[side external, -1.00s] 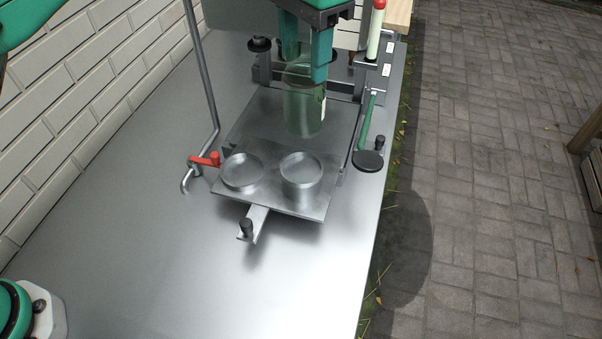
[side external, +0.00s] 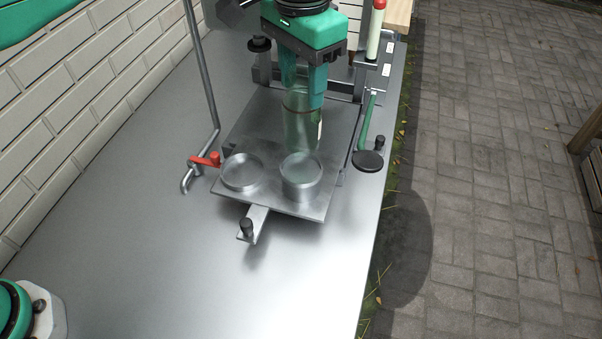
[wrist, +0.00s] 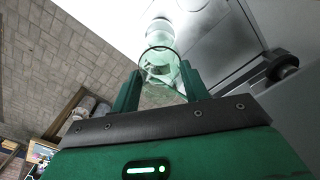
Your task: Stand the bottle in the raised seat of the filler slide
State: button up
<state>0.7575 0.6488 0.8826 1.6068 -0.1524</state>
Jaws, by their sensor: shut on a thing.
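The clear greenish bottle (side external: 301,125) is upright in my gripper (side external: 302,92), which is shut on its upper part. In the side view the bottle's lower end overlaps the back of the raised seat (side external: 301,186), the taller round cup on the right of the filler slide (side external: 262,202). I cannot tell whether the bottle touches the seat or hangs just above or behind it. A lower round seat (side external: 242,172) is to the left on the same slide and is empty. In the wrist view the bottle (wrist: 158,68) shows between the two green fingers.
A red-handled valve (side external: 204,160) on a bent pipe stands left of the slide. A green lever (side external: 367,122) and a black round pad (side external: 368,161) are on the right. A metal frame rises behind. The steel bench (side external: 160,240) is clear at the front left.

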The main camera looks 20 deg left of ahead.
aim_at(302, 101)
jog(key=shift+f, duration=0.1)
jog(key=shift+f, duration=3.3)
dwell(0.8)
jog(key=o, duration=1.4)
jog(key=shift+c, duration=1)
jog(key=shift+r, duration=0.2)
jog(key=shift+r, duration=3.3)
